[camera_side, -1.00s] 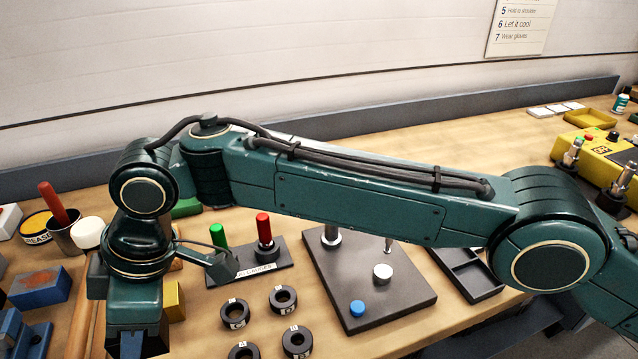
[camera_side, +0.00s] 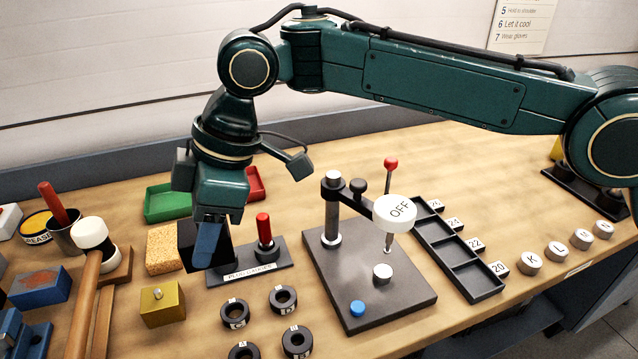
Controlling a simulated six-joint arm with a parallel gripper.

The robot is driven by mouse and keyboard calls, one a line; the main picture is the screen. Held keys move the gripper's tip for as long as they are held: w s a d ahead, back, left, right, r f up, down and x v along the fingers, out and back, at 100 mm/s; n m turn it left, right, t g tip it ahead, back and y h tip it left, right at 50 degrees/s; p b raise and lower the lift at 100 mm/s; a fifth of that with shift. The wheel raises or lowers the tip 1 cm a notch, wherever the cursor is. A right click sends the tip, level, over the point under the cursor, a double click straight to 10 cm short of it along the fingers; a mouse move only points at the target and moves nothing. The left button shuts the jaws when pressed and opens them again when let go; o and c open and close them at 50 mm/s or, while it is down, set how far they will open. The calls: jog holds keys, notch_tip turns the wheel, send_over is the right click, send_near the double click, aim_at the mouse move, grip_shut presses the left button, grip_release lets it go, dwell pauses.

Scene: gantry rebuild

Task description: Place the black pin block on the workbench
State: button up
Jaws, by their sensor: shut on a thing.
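My gripper (camera_side: 208,240) points down at the left of the side view, below the wrist. It is shut on the black pin block (camera_side: 187,240), a dark cube partly hidden behind the near finger. Any pin on it is hidden by the gripper. The block appears held above the workbench (camera_side: 355,150), but its exact clearance cannot be told. It overlaps the left end of the plug gauge stand (camera_side: 262,262) in the picture.
A yellow block with a pin (camera_side: 163,305) and a sponge (camera_side: 163,250) lie close by. Several black rings (camera_side: 284,299) lie in front, right of the yellow block. A hammer (camera_side: 95,260) leans at left. A press on a dark plate (camera_side: 390,312) stands right, beside a compartment tray (camera_side: 445,250).

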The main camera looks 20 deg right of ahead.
jog(key=d+r+m, duration=0.1)
jog(key=d+r, duration=0.3)
jog(key=d, duration=0.7)
jog(key=d+r+m, duration=0.1)
jog(key=d+r, duration=0.3)
jog(key=d, duration=0.8)
jog(key=w+d+f+m+t+h, duration=0.1)
jog(key=w+d+m+t, duration=0.2)
jog(key=d, duration=0.9)
jog(key=w+d+f+m+t+h, duration=0.1)
jog(key=w+d+f+m, duration=0.3)
jog(key=d, duration=0.8)
jog(key=s+d+m+h, duration=0.3)
jog(key=d+m, duration=0.6)
jog(key=d, duration=1.1)
jog(key=shift+t+y, duration=0.3)
jog(key=shift+s+f, duration=0.2)
jog(key=shift+f, duration=3.05)
jog(key=shift+s+f, duration=0.25)
jog(key=shift+f, duration=3.05)
jog(key=shift+s+f, duration=0.2)
jog(key=shift+f, duration=3.05)
jog(key=shift+f, duration=0.15)
jog(key=o, duration=1.2)
jog(key=shift+o, duration=0.2)
